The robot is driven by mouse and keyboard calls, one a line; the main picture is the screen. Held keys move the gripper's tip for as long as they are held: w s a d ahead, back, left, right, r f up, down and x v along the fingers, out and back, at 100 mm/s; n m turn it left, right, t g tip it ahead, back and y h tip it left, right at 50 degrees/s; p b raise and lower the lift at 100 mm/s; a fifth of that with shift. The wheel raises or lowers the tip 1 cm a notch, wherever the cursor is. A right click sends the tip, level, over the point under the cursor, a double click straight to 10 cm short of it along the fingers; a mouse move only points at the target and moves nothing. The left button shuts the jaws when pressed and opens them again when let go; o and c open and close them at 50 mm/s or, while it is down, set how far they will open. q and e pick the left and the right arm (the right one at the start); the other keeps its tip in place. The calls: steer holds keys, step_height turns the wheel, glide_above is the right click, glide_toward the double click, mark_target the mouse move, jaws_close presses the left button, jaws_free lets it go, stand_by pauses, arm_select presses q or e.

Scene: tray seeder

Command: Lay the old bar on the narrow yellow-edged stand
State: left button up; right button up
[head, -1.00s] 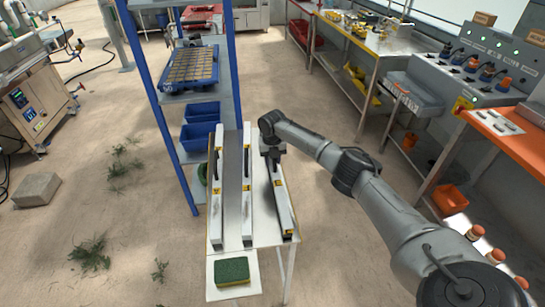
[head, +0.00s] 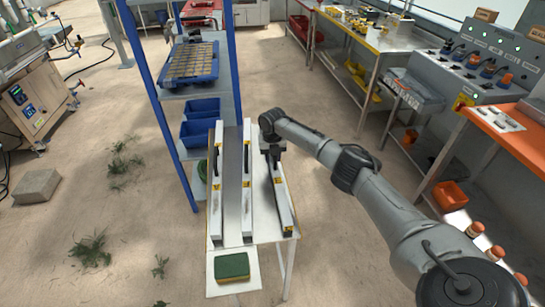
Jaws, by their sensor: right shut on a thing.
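A narrow light-topped stand (head: 261,222) with a yellow edge is in the lower middle of the head view. Three long pale bars lie along it: a left bar (head: 217,195), a middle bar (head: 247,195) and a right bar (head: 283,207). Each has a dark handle and yellow marks. My right gripper (head: 271,152) is shut at the far end of the right bar, which lies along the stand's right side. The fingertips are largely hidden by the wrist. I cannot tell whether the right bar touches the top. My left gripper is not in view.
A green-and-yellow sponge (head: 232,267) lies on a small plate at the stand's near end. A blue-posted rack (head: 158,110) with a seed tray (head: 190,66) and blue bins (head: 200,120) stands close behind and left. A steel bench (head: 385,42) stands at the right.

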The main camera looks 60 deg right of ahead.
steer(key=o, duration=1)
step_height(320, 180, up, 13)
steer(key=p, duration=0.4)
steer(key=shift+f, duration=0.1)
steer(key=shift+r, duration=0.5)
